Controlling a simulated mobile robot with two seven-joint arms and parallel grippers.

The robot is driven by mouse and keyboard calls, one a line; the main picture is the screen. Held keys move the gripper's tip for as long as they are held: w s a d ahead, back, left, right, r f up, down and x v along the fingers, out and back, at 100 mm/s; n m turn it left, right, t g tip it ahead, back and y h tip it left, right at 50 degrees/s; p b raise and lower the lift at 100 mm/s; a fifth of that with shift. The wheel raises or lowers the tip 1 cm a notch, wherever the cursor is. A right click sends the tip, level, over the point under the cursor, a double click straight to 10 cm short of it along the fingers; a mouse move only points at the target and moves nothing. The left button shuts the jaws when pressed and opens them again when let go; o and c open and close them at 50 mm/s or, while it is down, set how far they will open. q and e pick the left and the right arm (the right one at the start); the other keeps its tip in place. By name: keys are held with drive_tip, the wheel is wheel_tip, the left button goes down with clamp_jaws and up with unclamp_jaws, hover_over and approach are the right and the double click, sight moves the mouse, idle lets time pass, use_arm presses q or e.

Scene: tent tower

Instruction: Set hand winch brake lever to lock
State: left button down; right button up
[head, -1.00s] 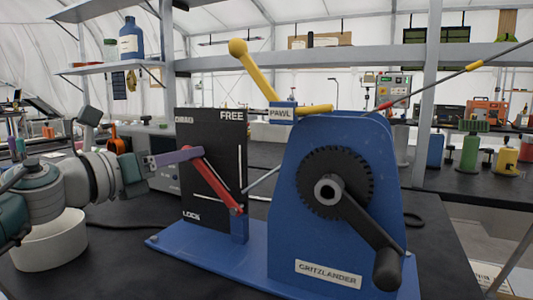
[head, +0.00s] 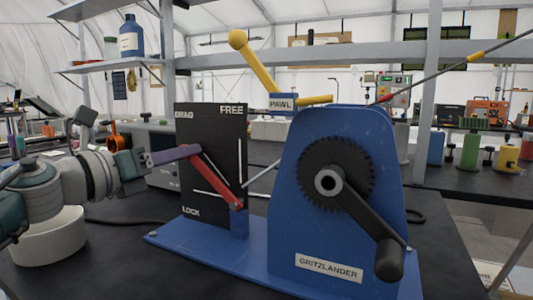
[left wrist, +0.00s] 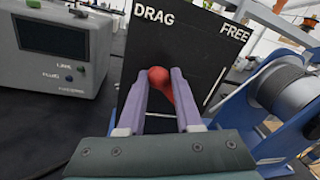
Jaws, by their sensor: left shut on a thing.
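The blue hand winch (head: 330,140) stands on the black table, with a toothed wheel and a black crank on its front. Its red brake lever (head: 217,178) runs from a low pivot up and left across a black plate (head: 212,130) marked DRAG, FREE and LOCK. The lever's knob end lies between DRAG at upper left and LOCK at lower left. My left gripper (head: 186,153) is shut on the lever's red knob, which the left wrist view shows between the purple fingers (left wrist: 158,92). The LOCK mark is hidden in the left wrist view. My right gripper is not in view.
A yellow pawl lever (head: 258,68) rises from the winch top beside the PAWL label. A grey box instrument (left wrist: 62,50) stands left of the plate. A cable runs up right from the winch.

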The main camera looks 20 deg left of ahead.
sight(188, 189)
use_arm(q)
drive_tip(key=f+n+b, duration=0.1)
drive_tip(key=a+f+n+b, duration=0.1)
drive_tip(key=f+n+b, duration=0.1)
drive_tip(key=a+f+n+b, duration=0.1)
drive_tip(key=f+b, duration=0.1)
drive_tip(key=shift+w+a+f+n+t, duration=0.1)
drive_tip(key=shift+a+f+n+t, duration=0.2)
drive_tip(key=shift+n, duration=0.1)
drive_tip(key=shift+a+f+n+y+b, duration=0.15)
drive_tip(key=shift+f+n+y+b, duration=0.25)
drive_tip(key=shift+f+n+b, duration=1.3)
drive_tip(key=c, duration=0.8)
unclamp_jaws()
drive_tip(key=shift+o, duration=0.8)
drive_tip(key=shift+r+t, duration=0.15)
drive_tip(key=shift+t, duration=0.15)
drive_tip(key=s, duration=0.3)
drive_tip(key=s+a+p, duration=0.1)
drive_tip(key=s, duration=0.2)
drive_tip(key=s+f, duration=0.1)
drive_tip(key=s, duration=0.2)
drive_tip(key=shift+s+a, duration=0.3)
drive_tip(key=shift+s, duration=0.1)
drive_tip(key=shift+p, duration=0.3)
